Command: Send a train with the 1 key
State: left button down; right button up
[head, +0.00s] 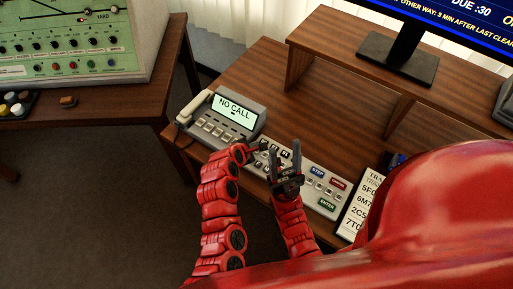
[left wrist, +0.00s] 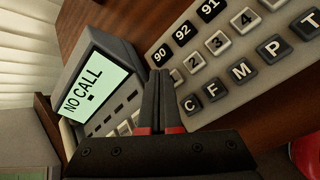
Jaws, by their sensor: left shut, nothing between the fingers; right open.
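The keypad panel (head: 313,198) lies on the desk. The left wrist view shows its light number keys, with 2 (left wrist: 194,62), 3 and 4 readable. The key left of 2 (left wrist: 178,78), where the 1 sits in the row, is partly covered by my fingertips and its label is not readable. My left gripper (head: 262,147) is shut and empty, its tips (left wrist: 160,76) over or beside that key; I cannot tell whether they touch it. My right gripper (head: 285,150) is open and empty above the panel, hiding some keys.
A telephone unit (head: 210,131) with a "NO CALL" display stands left of the panel. A white train list card (head: 362,203) lies to its right. A wooden shelf (head: 325,50) carries a monitor at the back. A signal panel (head: 70,45) stands on the left desk.

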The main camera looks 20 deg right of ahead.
pick_arm(q)
notch_tip(320, 180, up, 5)
jog(key=p, duration=0.3)
jog(key=shift+p, duration=0.35)
jog(key=shift+f, duration=0.1)
dwell(0.6)
